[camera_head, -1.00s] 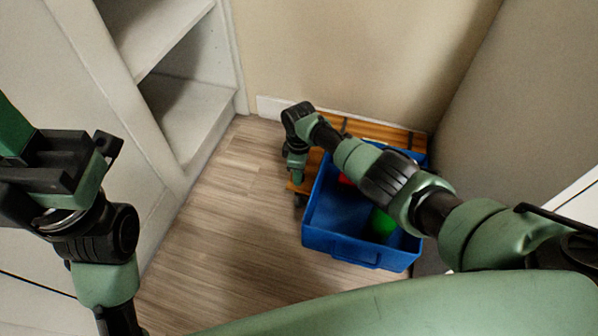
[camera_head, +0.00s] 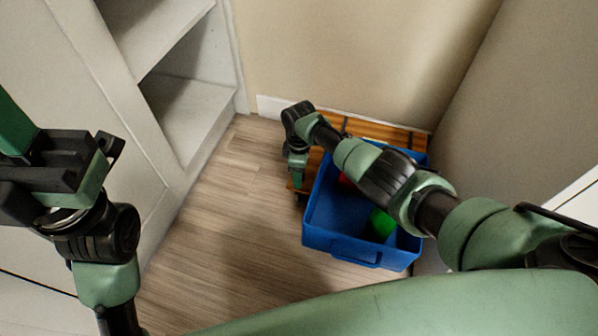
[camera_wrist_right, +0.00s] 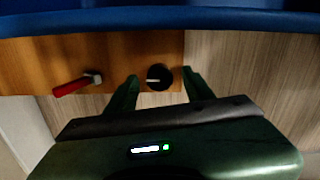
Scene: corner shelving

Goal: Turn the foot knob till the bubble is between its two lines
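The black round foot knob (camera_wrist_right: 158,76) with a pale mark is at the edge of a wooden board (camera_wrist_right: 120,55) in the right wrist view. My right gripper (camera_wrist_right: 159,80) is open, with one green finger on each side of the knob and a small gap showing on both sides. In the head view my right gripper (camera_head: 297,168) hangs low by the left end of the wooden platform (camera_head: 375,130). My left gripper (camera_head: 108,150) is high at the left, away from the platform; its finger opening is unclear. I cannot make out the bubble or its two lines.
A blue bin (camera_head: 340,243) holding red and green things stands on or against the platform, under my right arm. A red lever (camera_wrist_right: 75,86) sits left of the knob. White shelving (camera_head: 190,110) is at the left; bare wood floor (camera_head: 215,220) lies between.

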